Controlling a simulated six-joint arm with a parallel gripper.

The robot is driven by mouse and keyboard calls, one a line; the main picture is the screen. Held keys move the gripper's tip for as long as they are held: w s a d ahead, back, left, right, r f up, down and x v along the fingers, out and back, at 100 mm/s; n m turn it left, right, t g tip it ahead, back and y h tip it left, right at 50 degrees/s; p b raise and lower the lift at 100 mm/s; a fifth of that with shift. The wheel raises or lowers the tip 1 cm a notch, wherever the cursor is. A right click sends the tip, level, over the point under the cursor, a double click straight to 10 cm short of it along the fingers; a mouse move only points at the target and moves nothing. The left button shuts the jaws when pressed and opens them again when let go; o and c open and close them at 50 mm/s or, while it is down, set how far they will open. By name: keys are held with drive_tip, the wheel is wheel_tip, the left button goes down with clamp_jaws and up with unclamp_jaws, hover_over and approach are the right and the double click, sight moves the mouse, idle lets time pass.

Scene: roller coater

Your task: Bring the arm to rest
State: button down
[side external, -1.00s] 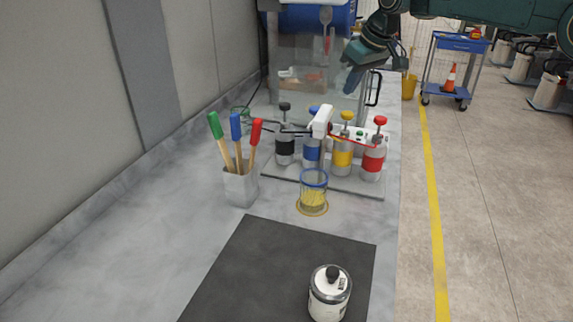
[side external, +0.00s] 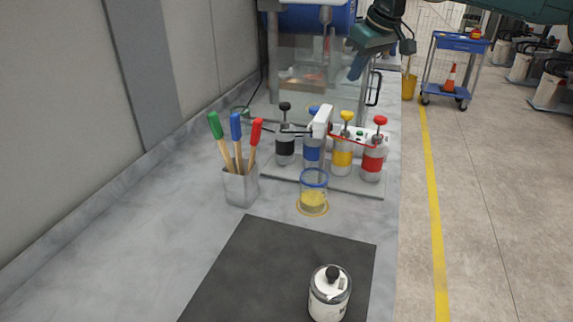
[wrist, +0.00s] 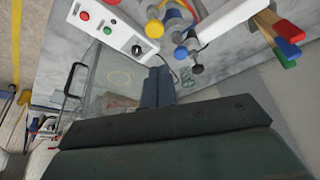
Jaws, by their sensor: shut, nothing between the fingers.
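My gripper (side external: 358,66) hangs in the air at the upper right of the side view, in front of the clear-panelled machine and above the bottles. Its blue-grey fingers point down and are closed together with nothing between them. In the wrist view the two fingers (wrist: 157,87) lie side by side, and the dark gripper body fills the lower part. My gripper appears apart from everything on the bench.
Below stand black, blue, yellow and red pump bottles (side external: 372,162) behind a white dispenser arm (side external: 322,121). A blue-rimmed clear cup (side external: 313,190), a brush holder (side external: 241,187) and a lidded jar (side external: 329,297) on a dark mat (side external: 255,270) are nearer. The aisle at right is open.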

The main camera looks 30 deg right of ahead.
drive_tip(key=s+d+r+m, duration=0.1)
drive_tip(key=s+r, duration=0.1)
drive_tip(key=s, duration=0.9)
drive_tip(key=s+d+r+m, duration=0.1)
drive_tip(key=s+r, duration=0.2)
drive_tip(key=s, duration=0.7)
drive_tip(key=s+d+f, duration=0.1)
drive_tip(key=s+f, duration=0.4)
drive_tip(key=s, duration=0.5)
drive_tip(key=s+d+f+m+t+h, duration=0.1)
drive_tip(key=s+f, duration=0.4)
drive_tip(key=s, duration=0.6)
drive_tip(key=shift+s, duration=0.1)
